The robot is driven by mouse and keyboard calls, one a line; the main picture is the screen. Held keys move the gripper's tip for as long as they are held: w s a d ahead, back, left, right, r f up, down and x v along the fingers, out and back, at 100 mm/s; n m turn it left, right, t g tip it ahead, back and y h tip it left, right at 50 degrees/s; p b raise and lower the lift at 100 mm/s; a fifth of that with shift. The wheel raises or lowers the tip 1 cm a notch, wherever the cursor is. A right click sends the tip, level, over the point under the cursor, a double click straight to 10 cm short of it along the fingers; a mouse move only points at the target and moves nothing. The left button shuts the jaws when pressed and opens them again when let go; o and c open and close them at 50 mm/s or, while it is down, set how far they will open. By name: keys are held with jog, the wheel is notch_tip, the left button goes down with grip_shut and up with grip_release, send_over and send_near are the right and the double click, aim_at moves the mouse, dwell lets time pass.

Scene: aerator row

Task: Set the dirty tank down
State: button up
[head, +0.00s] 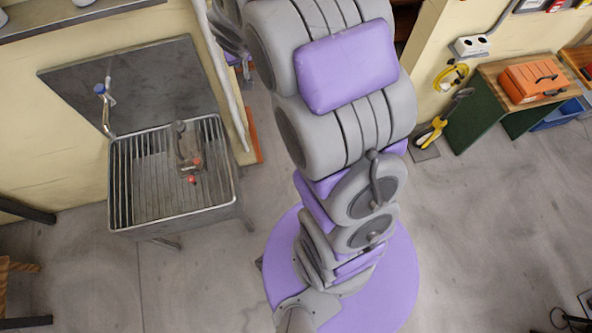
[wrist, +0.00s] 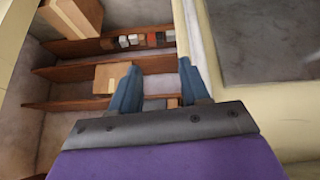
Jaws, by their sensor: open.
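A grey-brown object with small red parts (head: 184,148), which may be the dirty tank, lies on the slatted grate of a metal sink (head: 122,205) at the left of the head view. Its exact shape is hard to make out. My gripper (wrist: 158,85) shows in the wrist view with its two blue fingers apart and nothing between them. It points toward a wooden shelf, and the tank is not in the wrist view. In the head view my arm hides much of the middle, and the gripper cannot be made out clearly.
Wooden shelves (wrist: 75,88) carry a cardboard box (wrist: 108,76) and several small items. A tap (head: 106,108) stands at the sink. At the right of the head view are an orange toolbox (head: 532,80) on a bench and a yellow tool (head: 432,132). The grey floor around the sink is mostly clear.

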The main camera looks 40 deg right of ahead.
jog(key=s+a+r+n+g, duration=0.1)
jog(key=s+a+r+g, duration=0.1)
jog(key=s, duration=1)
jog(key=s+a+r+n+g+y, duration=0.1)
jog(key=s+a+r+g, duration=0.2)
jog(key=s, duration=1)
jog(key=s+a+r+n+g+y, duration=0.1)
jog(key=s+a, duration=0.4)
jog(key=s, duration=0.8)
notch_tip(320, 180, up, 3)
jog(key=shift+a+f+g, duration=0.1)
jog(key=shift+a+g, duration=0.2)
jog(key=shift+g, duration=0.6)
jog(key=shift+o, duration=0.4)
